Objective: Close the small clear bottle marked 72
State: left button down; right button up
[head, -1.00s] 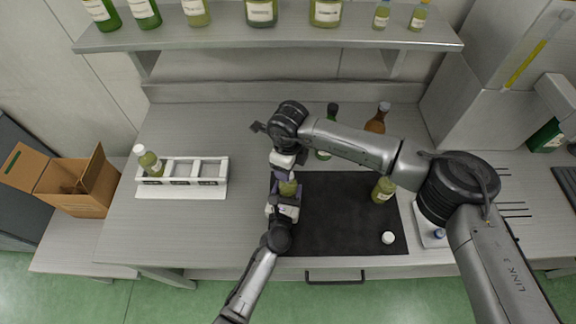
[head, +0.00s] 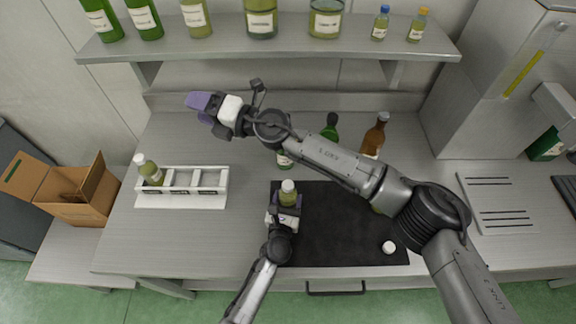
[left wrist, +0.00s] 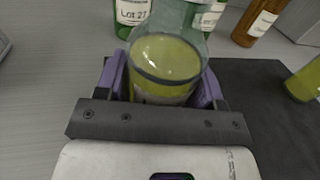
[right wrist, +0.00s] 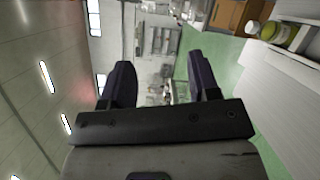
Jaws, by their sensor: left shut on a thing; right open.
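My left gripper (head: 286,205) is shut on a small clear bottle (head: 289,198) with yellow-green liquid. It holds the bottle upright at the left edge of the black mat (head: 335,235). A white cap (head: 288,185) shows on the bottle's top in the head view. The left wrist view shows the bottle's body (left wrist: 166,68) between the fingers; its top is out of frame. I cannot read its number. My right gripper (head: 198,102) is open and empty, raised at the back left; its fingers (right wrist: 160,82) have nothing between them.
A loose white cap (head: 389,247) lies on the mat. Another yellow-green bottle (left wrist: 305,80) stands right, mostly behind my right arm in the head view. A green bottle (head: 331,127) and a brown bottle (head: 374,135) stand behind. A white rack (head: 208,190) holds one capped bottle (head: 149,170).

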jog(key=w+d+r+m+t+h, duration=0.4)
jog(key=w+m+t, duration=0.4)
jog(key=m, duration=0.5)
jog(key=w+d+f+m+h, duration=0.2)
jog(key=d+f+m+h, duration=0.55)
jog(key=m+h, duration=0.35)
jog(key=s+d+f+m+g, duration=0.2)
jog(key=s+f+g, duration=0.2)
jog(key=s+d+f+m+g+h, duration=0.1)
jog(key=s+d+f+m+g, duration=0.1)
jog(key=s+f+g, duration=0.2)
jog(key=s+d+f+m+g+h, duration=0.1)
jog(key=s+d+f+m+g, duration=0.1)
jog(key=s+f+m+g, duration=0.1)
jog(key=shift+s+d+f+g, duration=0.1)
jog(key=shift+s+f+g, duration=0.2)
jog(key=shift+s+g, duration=0.35)
jog(key=shift+s+f+g, duration=0.3)
jog(key=shift+s+g, duration=0.2)
jog(key=shift+g, duration=0.15)
jog(key=shift+s+d+g, duration=0.15)
jog(key=shift+s+g, duration=0.25)
jog(key=shift+s, duration=0.15)
jog(key=shift+f, duration=0.1)
